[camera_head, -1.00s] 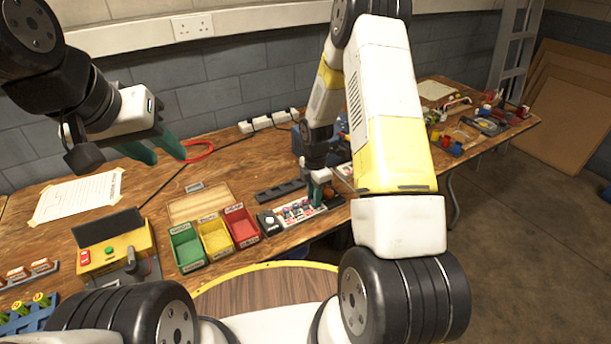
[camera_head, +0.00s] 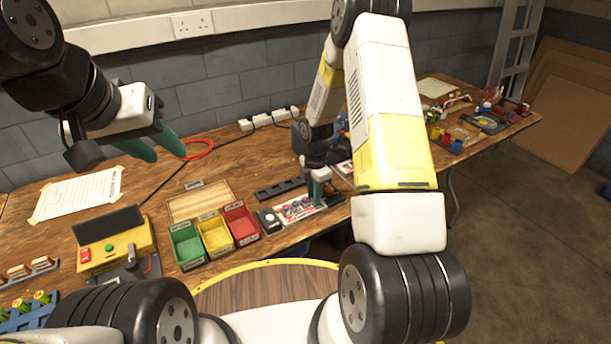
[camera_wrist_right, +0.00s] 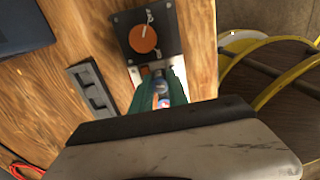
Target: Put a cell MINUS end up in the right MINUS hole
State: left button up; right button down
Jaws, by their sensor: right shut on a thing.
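The charger (camera_head: 328,204) is a pale board with red markings and several round cells or holes, near the table's front edge. My right gripper (camera_head: 318,196) points down over its right part. In the right wrist view my right gripper (camera_wrist_right: 161,98) has its green fingers shut on a cell (camera_wrist_right: 160,88), seen end-on between them. The fingers hide most of the charger there, and I cannot read the MINUS labels or tell whether the cell is in a hole. My left gripper (camera_head: 158,148) is open and empty above the table at left.
Green (camera_head: 187,247), yellow (camera_head: 215,237) and red (camera_head: 241,224) bins stand left of the charger. A dark slotted strip (camera_head: 279,190) lies behind it. The wrist view shows a black box with an orange dial (camera_wrist_right: 143,39). A yellow tester (camera_head: 115,247) stands at left.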

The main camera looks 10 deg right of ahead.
jog(key=c, duration=1.2)
grip_release()
jog(key=shift+r, duration=3.45)
